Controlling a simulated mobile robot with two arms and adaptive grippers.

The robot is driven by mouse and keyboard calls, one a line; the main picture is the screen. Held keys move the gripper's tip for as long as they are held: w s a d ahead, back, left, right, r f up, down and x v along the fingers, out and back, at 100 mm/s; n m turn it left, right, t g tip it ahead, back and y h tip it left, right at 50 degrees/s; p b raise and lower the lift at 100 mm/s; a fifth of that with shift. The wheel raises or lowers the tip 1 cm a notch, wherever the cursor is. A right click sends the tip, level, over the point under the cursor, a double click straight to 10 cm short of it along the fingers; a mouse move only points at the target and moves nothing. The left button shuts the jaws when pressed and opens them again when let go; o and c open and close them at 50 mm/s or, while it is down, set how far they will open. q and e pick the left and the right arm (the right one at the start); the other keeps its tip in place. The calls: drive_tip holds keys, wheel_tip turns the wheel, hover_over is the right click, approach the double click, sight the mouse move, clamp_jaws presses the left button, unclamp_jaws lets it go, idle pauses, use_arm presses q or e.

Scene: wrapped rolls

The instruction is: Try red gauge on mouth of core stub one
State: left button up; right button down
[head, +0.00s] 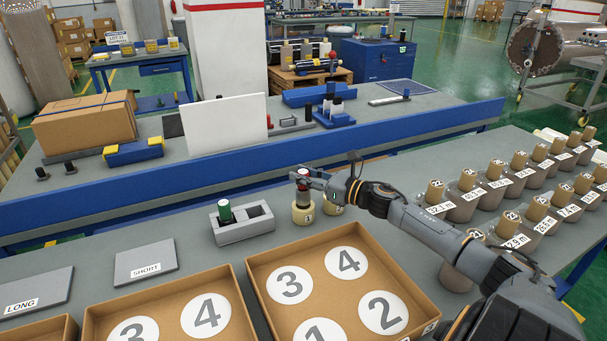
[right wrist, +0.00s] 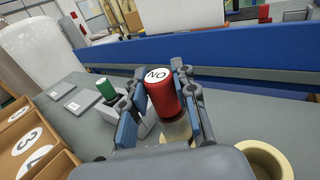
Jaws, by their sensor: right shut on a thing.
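My right gripper (head: 306,183) is shut on the red gauge (right wrist: 164,99), whose top reads "NO". The stub also shows behind the fingers in the right wrist view (right wrist: 177,131). I cannot tell whether the gauge touches or enters the mouth. My left gripper is not in view.
A second stub (head: 333,209) stands close at the right. A grey holder (head: 246,231) at the left has the green gauge (head: 225,211) in one pocket. Numbered trays (head: 245,290) lie in front, several wrapped rolls (head: 466,204) at right. A blue rail (head: 200,177) runs behind.

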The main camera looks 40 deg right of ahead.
drive_tip(key=shift+f+b, duration=0.7)
idle(1.4)
drive_tip(key=shift+r, duration=0.1)
drive_tip(key=shift+r+p, duration=2.45)
drive_tip(key=shift+r, duration=1.05)
